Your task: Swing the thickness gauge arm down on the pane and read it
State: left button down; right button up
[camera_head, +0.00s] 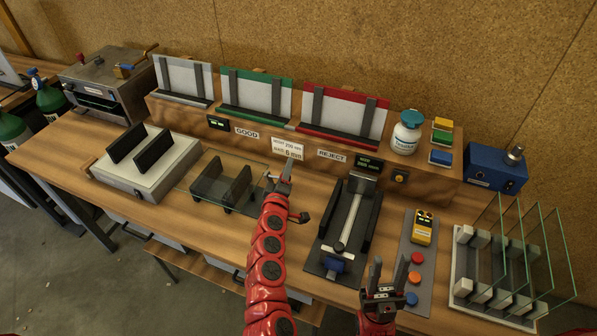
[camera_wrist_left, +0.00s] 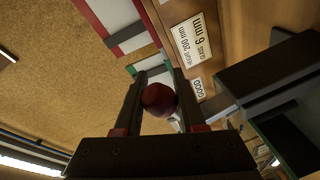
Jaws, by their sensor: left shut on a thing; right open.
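My left gripper (camera_head: 286,172) is above the bench at the right end of a flat glass pane (camera_head: 205,190) with two dark upright blocks. In the left wrist view its fingers are shut on a dark red round knob (camera_wrist_left: 158,100). What the knob is joined to is hidden, so I cannot tell how the gauge arm lies. In the head view the knob is not clear. A small lit display (camera_head: 217,123) stands behind the pane; its figures are too small to read. My right gripper (camera_head: 390,264) is open and empty, left of the colored buttons.
A black fixture (camera_head: 323,255) with a metal rod lies between my grippers. Several upright glass panes (camera_head: 540,245) stand in a rack at the right. A yellow device (camera_head: 422,227) sits behind the buttons. Labelled racks and a printed sign (camera_head: 287,148) line the back.

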pick_arm(q)
jog(key=w+a+n+g+h+p, duration=0.1)
jog(key=w+a+n+p, duration=0.1)
jog(key=a+n, duration=0.5)
jog(key=shift+w+g+h, duration=0.3)
jog(key=shift+w, duration=0.15)
jog(key=shift+a, duration=0.25)
jog(key=c, duration=0.9)
grip_release()
jog(key=o, duration=0.4)
